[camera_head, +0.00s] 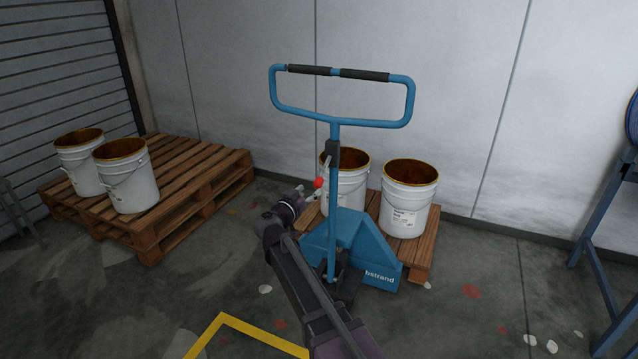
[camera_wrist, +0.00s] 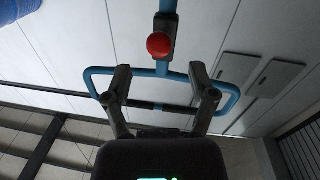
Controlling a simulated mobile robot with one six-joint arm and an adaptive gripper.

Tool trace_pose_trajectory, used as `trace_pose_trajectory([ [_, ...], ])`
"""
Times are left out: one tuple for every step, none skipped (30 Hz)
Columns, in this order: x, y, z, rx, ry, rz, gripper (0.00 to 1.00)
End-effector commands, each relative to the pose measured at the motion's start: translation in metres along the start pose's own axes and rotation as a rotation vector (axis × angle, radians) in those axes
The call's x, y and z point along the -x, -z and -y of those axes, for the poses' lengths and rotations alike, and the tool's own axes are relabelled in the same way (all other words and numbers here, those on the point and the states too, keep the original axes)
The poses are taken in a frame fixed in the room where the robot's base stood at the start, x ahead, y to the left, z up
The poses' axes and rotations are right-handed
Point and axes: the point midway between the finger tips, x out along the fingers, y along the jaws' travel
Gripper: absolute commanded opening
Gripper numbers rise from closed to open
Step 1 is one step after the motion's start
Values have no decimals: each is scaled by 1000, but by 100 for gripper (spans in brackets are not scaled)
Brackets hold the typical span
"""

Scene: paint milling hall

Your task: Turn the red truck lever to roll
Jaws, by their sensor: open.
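The blue pallet truck (camera_head: 352,245) stands in the middle of the head view, with its loop handle (camera_head: 400,122) upright above it. The red lever knob (camera_head: 318,183) sits beside the truck's blue post, below a dark block. In the wrist view the red knob (camera_wrist: 159,45) shows ahead of my fingers, in front of the blue post. My gripper (camera_head: 311,193) is close to the knob in the head view, on its left and lower side. In the wrist view my gripper (camera_wrist: 160,76) is open, with the gap between its fingers empty. I cannot tell whether it touches the knob.
A wooden pallet (camera_head: 425,255) with two white buckets (camera_head: 407,205) is behind the truck. Another pallet (camera_head: 190,210) with two buckets (camera_head: 127,185) stands at left. A blue frame (camera_head: 600,205) stands at right. A yellow floor line (camera_head: 262,338) lies in front; floor nearby is mostly clear.

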Motion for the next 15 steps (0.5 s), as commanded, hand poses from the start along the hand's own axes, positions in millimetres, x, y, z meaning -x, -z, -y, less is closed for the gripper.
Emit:
trace_pose_trajectory([
  [-10,0,1,0,-2,0,73],
  [-14,0,1,0,-2,0,73],
  [-20,0,1,0,-2,0,73],
  [-25,0,1,0,-2,0,73],
  [-29,0,1,0,-2,0,73],
  [-34,0,1,0,-2,0,73],
  [-38,0,1,0,-2,0,73],
  [-41,0,1,0,-2,0,73],
  [-45,0,1,0,-1,0,73],
  [-48,0,1,0,-1,0,73],
  [-50,0,1,0,-1,0,73],
  [-53,0,1,0,-1,0,73],
  [-55,0,0,0,-1,0,73],
  [-56,0,0,0,-1,0,73],
  [-58,0,0,0,-1,0,73],
])
